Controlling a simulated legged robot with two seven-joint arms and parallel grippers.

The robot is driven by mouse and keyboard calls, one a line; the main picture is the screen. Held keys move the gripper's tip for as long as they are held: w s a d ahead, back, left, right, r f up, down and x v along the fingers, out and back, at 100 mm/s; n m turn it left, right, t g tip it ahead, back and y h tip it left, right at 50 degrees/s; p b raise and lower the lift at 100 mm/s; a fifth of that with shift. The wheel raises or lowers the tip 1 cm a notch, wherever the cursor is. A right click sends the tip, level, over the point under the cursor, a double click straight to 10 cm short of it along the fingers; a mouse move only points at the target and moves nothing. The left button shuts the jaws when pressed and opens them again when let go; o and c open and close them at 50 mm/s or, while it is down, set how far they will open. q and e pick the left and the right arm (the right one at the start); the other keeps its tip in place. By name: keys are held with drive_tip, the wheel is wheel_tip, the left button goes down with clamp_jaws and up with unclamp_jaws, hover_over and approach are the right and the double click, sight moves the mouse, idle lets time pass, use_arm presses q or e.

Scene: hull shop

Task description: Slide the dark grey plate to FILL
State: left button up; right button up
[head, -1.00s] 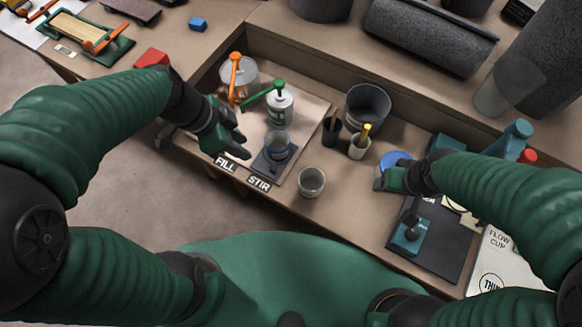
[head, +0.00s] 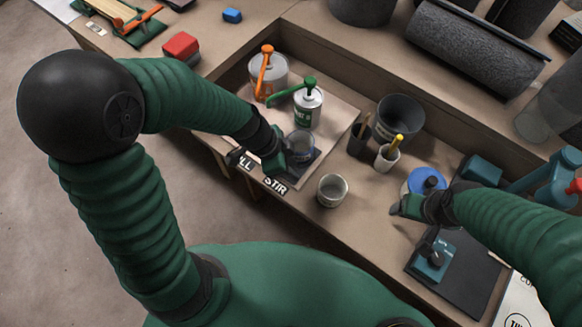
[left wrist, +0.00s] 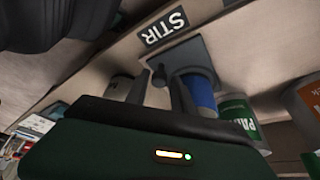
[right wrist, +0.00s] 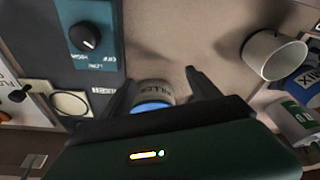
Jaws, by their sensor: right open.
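My left gripper (head: 284,166) is low at the plate's front edge. In the left wrist view, its fingers (left wrist: 158,88) stand either side of a small dark knob (left wrist: 158,74) on the plate (left wrist: 190,58); whether they grip it is unclear. The cup shows blue (left wrist: 201,96) there. My right gripper (head: 398,208) is open and empty, near the blue-lidded tin (head: 425,180).
A green-pump bottle (head: 308,108) and an orange-pump tin (head: 267,78) stand behind the plate. An empty cup (head: 332,190) stands to its right. Dark and pale pots with tools (head: 386,158) and a grey bucket (head: 398,118) are further right.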

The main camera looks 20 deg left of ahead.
use_arm(q)
drive_tip(key=shift+a, duration=0.1)
clamp_jaws()
drive_tip(key=shift+w+r, duration=0.1)
idle(1.2)
